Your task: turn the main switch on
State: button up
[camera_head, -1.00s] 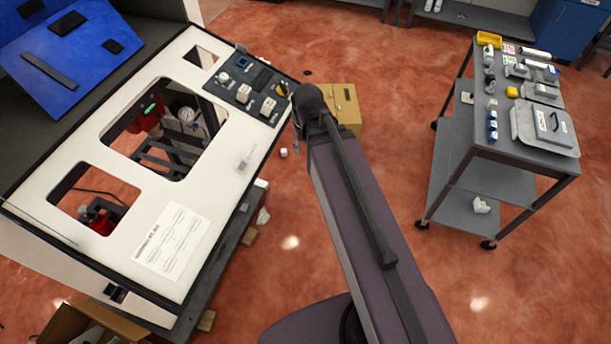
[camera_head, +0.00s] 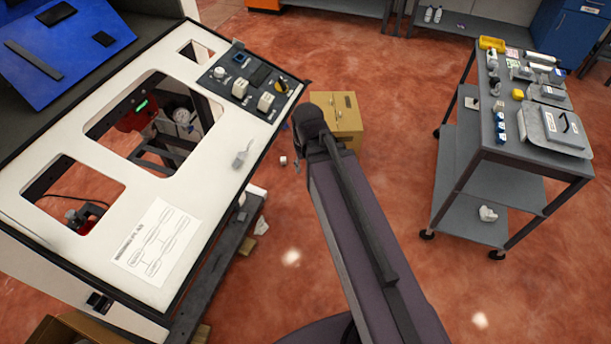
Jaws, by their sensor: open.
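The control panel (camera_head: 250,86) is a dark plate at the upper right corner of the white machine top (camera_head: 215,170). My gripper is not visible.
A grey cart (camera_head: 470,140) with small parts and a lidded tray (camera_head: 552,130) stands at the right. A cardboard box (camera_head: 347,115) is on the floor behind my arm. The machine top has open cutouts (camera_head: 155,120).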

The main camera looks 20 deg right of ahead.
jog(key=shift+a+f+b, duration=0.1)
jog(key=shift+f+b, duration=0.7)
jog(key=shift+f, duration=0.3)
jog(key=shift+s, duration=0.1)
jog(key=shift+c, duration=1.4)
jog(key=shift+s+f+g+b, duration=0.3)
jog(key=shift+s+f+b, duration=0.25)
jog(key=shift+s, duration=0.3)
grip_shut()
jog(key=shift+s, duration=0.1)
